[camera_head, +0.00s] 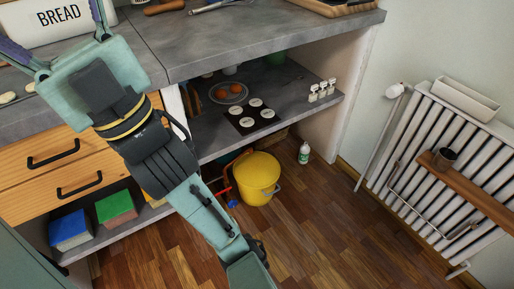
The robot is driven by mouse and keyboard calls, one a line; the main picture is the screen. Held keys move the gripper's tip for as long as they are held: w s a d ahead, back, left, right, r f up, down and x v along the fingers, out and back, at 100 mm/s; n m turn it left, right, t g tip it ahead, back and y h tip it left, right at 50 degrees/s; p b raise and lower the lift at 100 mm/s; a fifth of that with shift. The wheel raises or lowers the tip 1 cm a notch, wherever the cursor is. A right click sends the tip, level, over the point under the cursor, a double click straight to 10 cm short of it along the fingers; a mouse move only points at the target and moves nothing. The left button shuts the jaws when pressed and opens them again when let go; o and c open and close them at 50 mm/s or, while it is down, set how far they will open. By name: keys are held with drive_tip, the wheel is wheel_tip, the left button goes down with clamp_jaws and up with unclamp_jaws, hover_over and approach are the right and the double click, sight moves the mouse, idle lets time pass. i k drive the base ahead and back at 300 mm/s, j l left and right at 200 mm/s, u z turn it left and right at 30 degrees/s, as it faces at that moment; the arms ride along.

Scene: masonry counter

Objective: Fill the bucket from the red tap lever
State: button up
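The pipework there is partly hidden by my arm and the bucket. The inside of the bucket is not visible, so I cannot tell whether it holds water. My gripper (50,22) is at the upper left, over the counter, far from bucket and lever. Its fingers are spread wide, with nothing held between them.
A white bread box (68,14) stands on the counter behind my gripper. The lower shelf (290,105) overhangs the area behind the bucket.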

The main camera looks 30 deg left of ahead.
sight(230, 187)
drive_tip(key=u, duration=0.8)
